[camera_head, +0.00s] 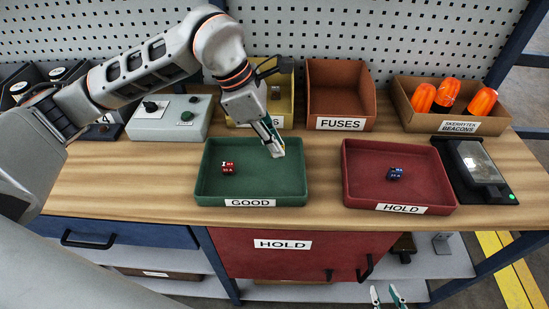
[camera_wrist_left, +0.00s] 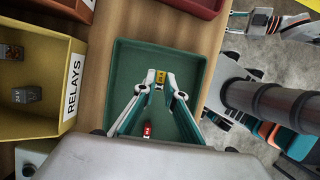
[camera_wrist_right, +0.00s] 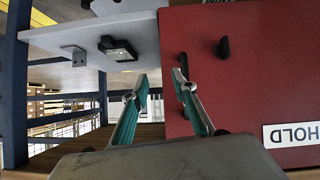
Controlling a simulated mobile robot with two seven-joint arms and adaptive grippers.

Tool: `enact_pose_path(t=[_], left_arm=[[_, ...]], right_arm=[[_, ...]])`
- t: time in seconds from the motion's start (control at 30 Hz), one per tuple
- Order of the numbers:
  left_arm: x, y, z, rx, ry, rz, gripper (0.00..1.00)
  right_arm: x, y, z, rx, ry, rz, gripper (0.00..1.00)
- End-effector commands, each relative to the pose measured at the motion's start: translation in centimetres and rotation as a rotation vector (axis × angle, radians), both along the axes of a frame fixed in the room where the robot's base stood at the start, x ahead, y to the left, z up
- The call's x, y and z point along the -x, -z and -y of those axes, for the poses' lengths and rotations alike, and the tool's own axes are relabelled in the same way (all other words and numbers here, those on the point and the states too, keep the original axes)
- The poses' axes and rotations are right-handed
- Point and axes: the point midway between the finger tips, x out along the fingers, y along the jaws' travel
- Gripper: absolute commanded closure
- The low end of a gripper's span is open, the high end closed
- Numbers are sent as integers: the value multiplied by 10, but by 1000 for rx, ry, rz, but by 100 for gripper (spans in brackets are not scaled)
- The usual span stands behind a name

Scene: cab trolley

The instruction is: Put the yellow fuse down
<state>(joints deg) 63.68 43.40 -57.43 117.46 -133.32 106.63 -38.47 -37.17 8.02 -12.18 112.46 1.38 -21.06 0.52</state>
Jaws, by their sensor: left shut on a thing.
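My left gripper (camera_head: 275,152) is over the green GOOD tray (camera_head: 284,198). In the left wrist view its fingers (camera_wrist_left: 161,92) are closed around the yellow fuse (camera_wrist_left: 160,77), which shows between the tips above the tray floor. In the head view the fuse is hidden by the fingers. A red fuse (camera_head: 228,167) lies in the left part of the green tray; it also shows in the left wrist view (camera_wrist_left: 147,130). My right gripper (camera_head: 388,297) is low in front of the bench, its fingers (camera_wrist_right: 161,90) apart and empty.
The red HOLD tray (camera_head: 440,182) holds a blue fuse (camera_head: 395,174). Behind stand an empty FUSES bin (camera_head: 341,75), a yellow RELAYS bin (camera_wrist_left: 50,50) and a bin with orange beacons (camera_head: 447,96). A dark device (camera_head: 480,165) stands at right. The green tray's right part is clear.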

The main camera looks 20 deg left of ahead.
Motion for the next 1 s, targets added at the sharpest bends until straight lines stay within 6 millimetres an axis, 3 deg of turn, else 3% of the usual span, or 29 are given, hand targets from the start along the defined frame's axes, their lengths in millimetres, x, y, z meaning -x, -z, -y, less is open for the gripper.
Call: enact_pose_path(t=[0.53, 0.9, 0.93, 1.0], left_arm=[[1, 55, 1, 1, 3, -1, 100], [0, 60, 0, 1, 2, 1, 100], [0, 60, 0, 1, 2, 1, 84], [0, 59, 0, 1, 2, 1, 73]], right_arm=[[0, -3, 0, 0, 0, 0, 73], [1, 1, 0, 0, 0, -1, 73], [0, 0, 0, 1, 0, -2, 73], [1, 0, 0, 1, 0, -2, 73]])
